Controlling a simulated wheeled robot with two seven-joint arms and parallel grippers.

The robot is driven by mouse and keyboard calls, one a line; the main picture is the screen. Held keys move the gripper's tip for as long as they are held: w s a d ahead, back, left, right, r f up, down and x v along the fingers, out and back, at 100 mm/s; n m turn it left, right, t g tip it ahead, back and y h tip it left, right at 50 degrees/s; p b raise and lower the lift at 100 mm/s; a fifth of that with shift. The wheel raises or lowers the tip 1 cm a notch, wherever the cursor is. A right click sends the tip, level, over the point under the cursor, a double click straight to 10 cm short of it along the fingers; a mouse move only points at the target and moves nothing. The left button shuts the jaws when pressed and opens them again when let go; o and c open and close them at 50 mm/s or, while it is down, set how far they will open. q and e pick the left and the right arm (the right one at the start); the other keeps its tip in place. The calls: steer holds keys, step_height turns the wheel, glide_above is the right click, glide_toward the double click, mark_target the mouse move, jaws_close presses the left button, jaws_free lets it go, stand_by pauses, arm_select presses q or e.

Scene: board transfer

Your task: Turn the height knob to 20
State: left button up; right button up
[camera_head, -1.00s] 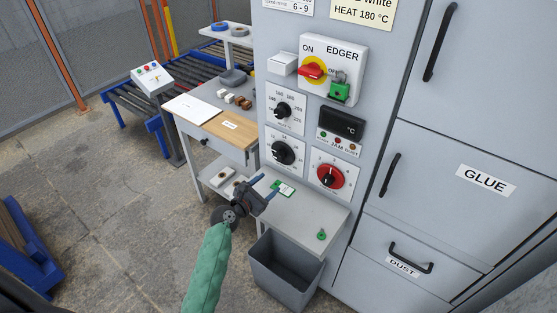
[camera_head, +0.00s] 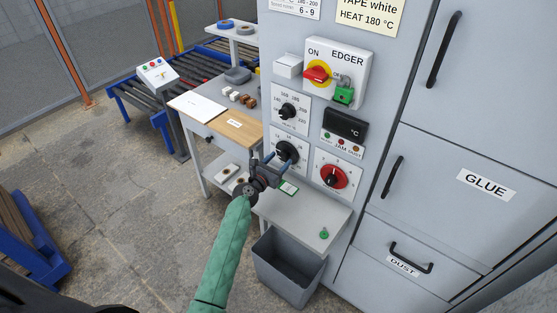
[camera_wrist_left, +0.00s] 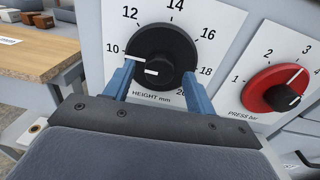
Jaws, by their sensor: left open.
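The height knob (camera_head: 287,151) is a round black dial on the machine's front panel, and it also shows in the left wrist view (camera_wrist_left: 163,50). Its scale runs from 10 at the left over the top to 20 at the lower right, labelled HEIGHT mm. A white mark on the knob's left rim points near 10; a second white mark is on its raised centre. My left gripper (camera_head: 271,162) is open in front of the knob. In the left wrist view its blue fingers (camera_wrist_left: 159,72) stand at the knob's lower left and lower right. I cannot tell whether they touch it.
Another black dial (camera_head: 289,111) is above. A small shelf (camera_head: 300,218) with a green item juts out below, over a grey bin (camera_head: 288,270).

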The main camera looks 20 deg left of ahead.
arm_select(q)
steer(key=shift+w, duration=0.1)
steer(key=c, duration=1)
